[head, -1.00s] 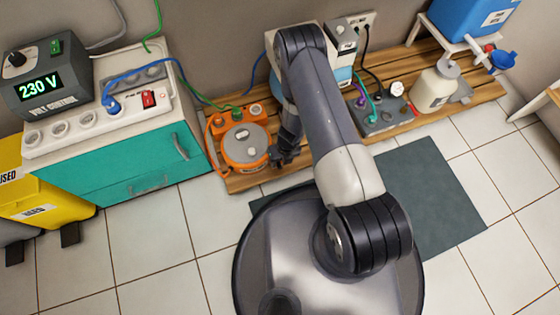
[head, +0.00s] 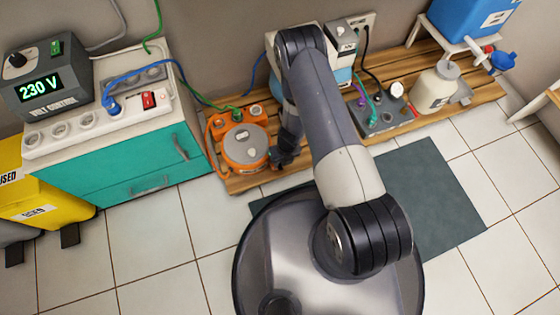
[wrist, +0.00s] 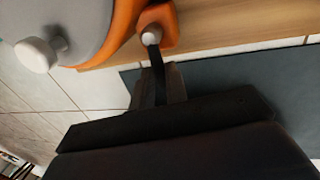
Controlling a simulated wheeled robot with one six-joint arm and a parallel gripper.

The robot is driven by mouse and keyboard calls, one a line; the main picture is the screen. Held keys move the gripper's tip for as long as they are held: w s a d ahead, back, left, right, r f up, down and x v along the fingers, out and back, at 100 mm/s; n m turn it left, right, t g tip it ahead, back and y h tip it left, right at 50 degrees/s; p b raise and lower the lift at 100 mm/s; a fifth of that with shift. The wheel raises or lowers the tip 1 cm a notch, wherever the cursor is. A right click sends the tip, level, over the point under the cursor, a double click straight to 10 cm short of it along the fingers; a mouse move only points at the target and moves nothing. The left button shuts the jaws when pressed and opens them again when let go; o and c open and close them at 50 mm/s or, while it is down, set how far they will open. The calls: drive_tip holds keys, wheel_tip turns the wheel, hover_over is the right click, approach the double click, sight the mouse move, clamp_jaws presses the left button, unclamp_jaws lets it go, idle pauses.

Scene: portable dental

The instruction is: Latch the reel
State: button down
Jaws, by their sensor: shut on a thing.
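The orange reel (head: 236,166) with a grey disc face sits on the wooden pallet, left of my arm in the head view. In the wrist view its grey disc (wrist: 75,22) and orange rim (wrist: 122,28) fill the upper left, with a pale knob (wrist: 36,55) standing out from the disc. A dark latch lever (wrist: 155,60) hangs from a pale pin on an orange bracket (wrist: 164,22) at the reel's edge. My gripper (wrist: 158,88) is shut on the lever; it also shows in the head view (head: 279,158) beside the reel's right side. The grip itself is partly hidden.
The wooden pallet (head: 455,112) also carries a grey box (head: 385,122) with cables and a white bottle (head: 435,88). A teal cabinet (head: 120,178) with a power strip stands left of the reel. A dark mat (head: 430,195) lies on the tiled floor.

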drive_tip(key=shift+d, duration=0.1)
drive_tip(key=n+b, duration=0.1)
drive_tip(key=n, duration=0.2)
drive_tip(key=w+d+n+g, duration=0.1)
drive_tip(key=n, duration=0.2)
drive_tip(key=w+n+h+b, duration=0.1)
drive_tip(key=n, duration=0.1)
drive_tip(key=shift+w+d+f+n+b, duration=0.1)
drive_tip(key=shift+d+n+b, duration=0.2)
drive_tip(key=shift+d+n, duration=0.1)
drive_tip(key=n, duration=0.1)
drive_tip(key=w+n+b, duration=0.1)
drive_tip(key=n, duration=0.1)
drive_tip(key=n+h+b, duration=0.1)
drive_tip(key=shift+w+d+g, duration=0.1)
drive_tip(key=shift+w+g, duration=0.15)
drive_tip(key=shift+g, duration=0.05)
drive_tip(key=shift+w+n+h+b, duration=0.15)
drive_tip(key=shift+w+n+b, duration=0.2)
drive_tip(key=shift+n, duration=0.5)
drive_tip(key=shift+w+n+h+b, duration=0.1)
drive_tip(key=shift+n+b, duration=0.35)
drive_tip(key=shift+n, duration=0.35)
drive_tip(key=shift+w+n+h+b, duration=0.15)
drive_tip(key=shift+w+n+b, duration=0.2)
drive_tip(key=shift+n, duration=0.5)
drive_tip(key=shift+a, duration=0.2)
drive_tip(key=c, duration=1.4)
unclamp_jaws()
drive_tip(key=shift+r, duration=0.2)
